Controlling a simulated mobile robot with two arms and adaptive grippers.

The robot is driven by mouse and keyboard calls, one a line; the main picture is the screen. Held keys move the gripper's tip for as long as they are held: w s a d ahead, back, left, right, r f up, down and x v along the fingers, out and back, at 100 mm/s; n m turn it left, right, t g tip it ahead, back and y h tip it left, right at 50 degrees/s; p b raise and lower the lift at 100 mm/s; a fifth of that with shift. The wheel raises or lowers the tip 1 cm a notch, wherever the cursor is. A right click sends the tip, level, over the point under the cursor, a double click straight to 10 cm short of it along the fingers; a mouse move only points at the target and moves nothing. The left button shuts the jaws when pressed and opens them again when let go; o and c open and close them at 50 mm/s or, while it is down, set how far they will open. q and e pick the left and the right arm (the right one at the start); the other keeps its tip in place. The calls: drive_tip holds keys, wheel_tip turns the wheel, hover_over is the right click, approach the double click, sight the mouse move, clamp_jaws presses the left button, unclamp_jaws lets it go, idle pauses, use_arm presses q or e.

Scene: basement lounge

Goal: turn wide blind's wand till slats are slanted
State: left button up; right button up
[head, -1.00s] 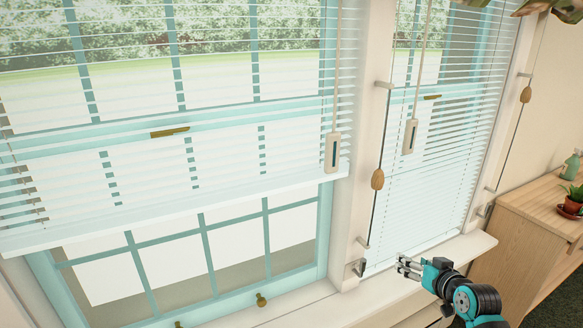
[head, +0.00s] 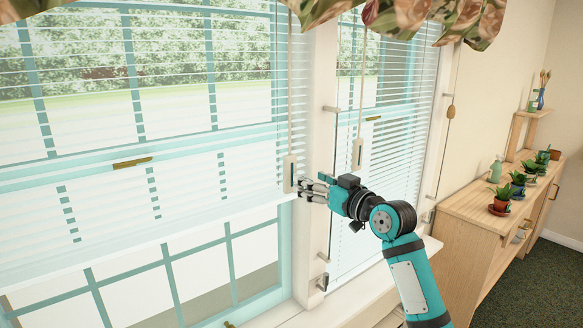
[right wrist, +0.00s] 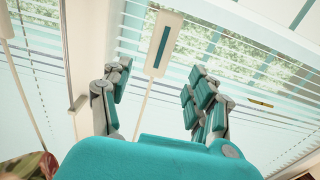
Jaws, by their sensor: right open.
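The wide blind (head: 100,215) hangs over the left window, lowered partway. Its slats look nearly flat, with trees and lawn showing between them. Its wand (head: 291,100) hangs at its right side and ends in a pale handle (head: 290,173) with a dark teal inset. My right gripper (head: 305,188) is open and empty just right of the handle. In the right wrist view the handle (right wrist: 164,45) appears ahead, between and beyond the spread fingers (right wrist: 158,85). I cannot tell whether they touch it. My left gripper is not in view.
A narrower blind (head: 385,150) with its own wand handle (head: 357,154) hangs right of the window post (head: 315,250). A floral valance (head: 430,20) hangs above. A wooden cabinet (head: 465,235) with several potted plants stands at the right.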

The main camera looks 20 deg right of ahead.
sight(292, 171)
drive_tip(key=p+x, duration=0.1)
drive_tip(key=x, duration=0.7)
drive_tip(key=shift+w+f+p, duration=0.1)
drive_tip(key=shift+w+p, duration=0.1)
drive_tip(key=shift+p, duration=0.1)
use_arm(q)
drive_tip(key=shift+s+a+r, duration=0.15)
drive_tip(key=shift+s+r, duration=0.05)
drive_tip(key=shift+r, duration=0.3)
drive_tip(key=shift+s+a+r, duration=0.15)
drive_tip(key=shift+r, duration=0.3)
